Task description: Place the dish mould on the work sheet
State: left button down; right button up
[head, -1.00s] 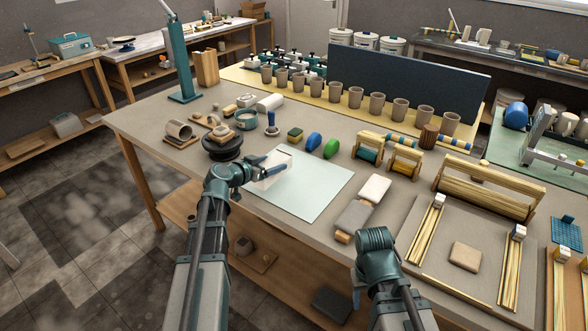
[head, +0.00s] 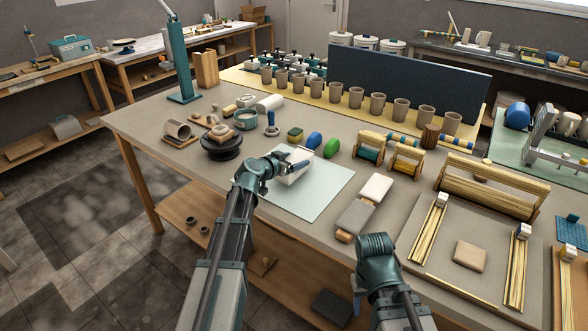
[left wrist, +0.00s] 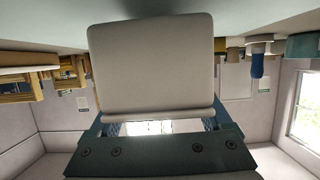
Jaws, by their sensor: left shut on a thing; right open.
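The dish mould (head: 296,168) is a pale, off-white block with rounded edges. My left gripper (head: 290,163) is shut on it and holds it over the upper left part of the work sheet (head: 318,198), a pale blue-green sheet lying flat on the bench. In the left wrist view the mould (left wrist: 150,65) fills the middle, pinched between the jaws (left wrist: 160,127). Its far edge lies close to the bench surface; I cannot tell whether it touches the sheet.
A dark banding wheel (head: 222,150) stands left of my left gripper. Blue (head: 314,141) and green (head: 332,148) rounded tools lie behind the sheet. Grey (head: 355,216) and white (head: 375,187) blocks lie to its right. The sheet's front and right are clear.

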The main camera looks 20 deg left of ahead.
pick_arm(q)
notch_tip(320, 180, down, 2)
jog(key=shift+b, duration=0.5)
jog(key=shift+r, duration=0.1)
pick_arm(e)
jog(key=shift+f, duration=0.9)
pick_arm(q)
grip_release()
pick_arm(e)
jog(key=shift+f, duration=0.1)
